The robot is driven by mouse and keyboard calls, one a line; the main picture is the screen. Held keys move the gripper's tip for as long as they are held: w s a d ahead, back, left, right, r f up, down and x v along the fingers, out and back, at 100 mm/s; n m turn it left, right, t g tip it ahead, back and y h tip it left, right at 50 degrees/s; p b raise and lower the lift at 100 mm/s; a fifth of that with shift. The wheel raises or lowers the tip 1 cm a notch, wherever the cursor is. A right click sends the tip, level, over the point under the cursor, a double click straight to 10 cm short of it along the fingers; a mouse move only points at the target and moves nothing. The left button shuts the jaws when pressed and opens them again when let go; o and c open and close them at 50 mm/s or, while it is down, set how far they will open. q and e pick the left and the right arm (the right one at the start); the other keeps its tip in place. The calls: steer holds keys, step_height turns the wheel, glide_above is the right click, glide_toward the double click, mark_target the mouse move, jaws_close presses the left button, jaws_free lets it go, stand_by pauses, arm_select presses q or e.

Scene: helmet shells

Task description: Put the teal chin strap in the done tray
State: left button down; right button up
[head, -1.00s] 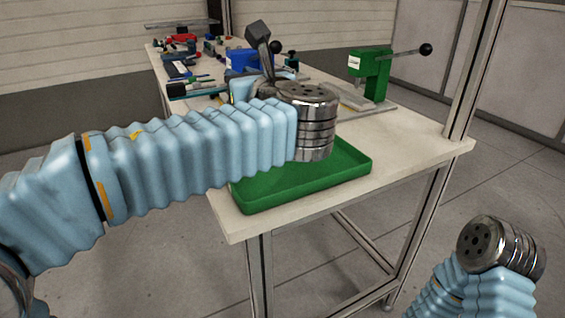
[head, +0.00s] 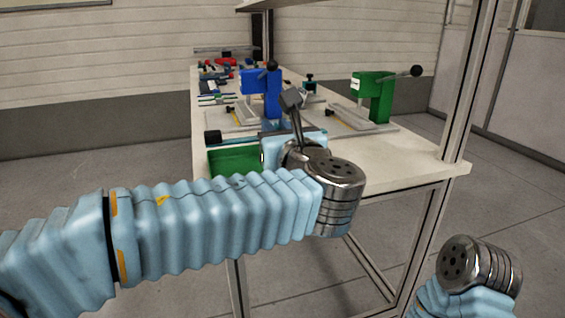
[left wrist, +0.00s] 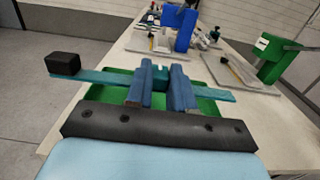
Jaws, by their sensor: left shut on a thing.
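The teal chin strap (left wrist: 100,77) runs crosswise in the left wrist view, with a black block-like end (left wrist: 64,63) at its left. My left gripper (left wrist: 161,78) is shut on the strap near its middle, between blue fingers. In the head view the strap's dark end (head: 212,137) shows left of the gripper (head: 273,127), whose fingers are partly hidden by my wrist. The green done tray (head: 232,162) lies on the table's near end, largely hidden by my left arm. In the wrist view the tray (left wrist: 100,93) shows behind the strap; the gap between them is unclear.
A blue lever press (head: 262,94) and a green lever press (head: 374,97) stand on grey plates farther along the table (head: 405,152). Several small tools and parts lie at the far end. A metal post (head: 472,80) rises at the table's right edge.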

arm_select(q)
steer(key=w+f, duration=0.1)
steer(key=f, duration=0.1)
steer(key=w+d+f, duration=0.1)
steer(key=w+f, duration=0.1)
steer(key=shift+w+f+b, duration=0.15)
steer(key=shift+f+b, duration=0.1)
steer(key=shift+f, duration=0.65)
steer(key=shift+w+f+b, duration=0.15)
steer(key=shift+f+b, duration=0.05)
steer(key=shift+f, duration=0.7)
steer(key=shift+f, duration=0.1)
steer(key=shift+d+f+b, duration=0.1)
steer(key=shift+f+b, duration=0.3)
steer(key=shift+f, duration=0.15)
steer(key=c, duration=1)
jaws_free()
steer(key=shift+f, duration=0.2)
steer(key=shift+r, duration=0.1)
